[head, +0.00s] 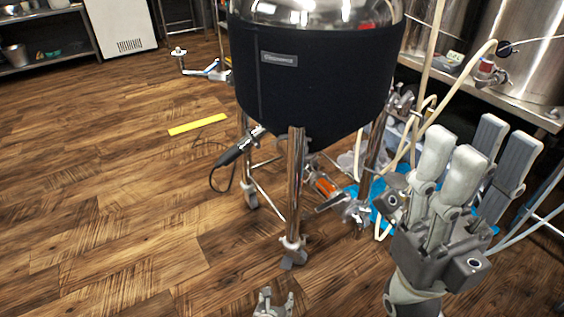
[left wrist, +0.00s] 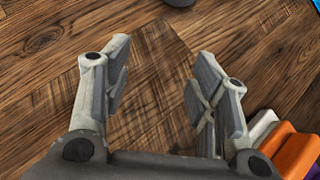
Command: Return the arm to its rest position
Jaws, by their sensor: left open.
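My left gripper (head: 275,297) shows only as its fingertips at the bottom edge of the head view, in front of the near leg of the kettle. In the left wrist view my left gripper (left wrist: 155,95) is open, with its two fingers wide apart and only bare wooden floor between them. It holds nothing. My right gripper (head: 477,160) is large at the right of the head view, fingers pointing up. Its finger pairs stand apart with nothing between them. The rest of my left arm is hidden below the head view.
A black-jacketed kettle (head: 315,85) stands on metal legs (head: 296,185) just ahead. Hoses (head: 428,60) and a steel table (head: 520,105) are at the right. A yellow strip (head: 198,124) lies on the floor. An orange object (left wrist: 295,153) is near my left gripper. Floor at left is clear.

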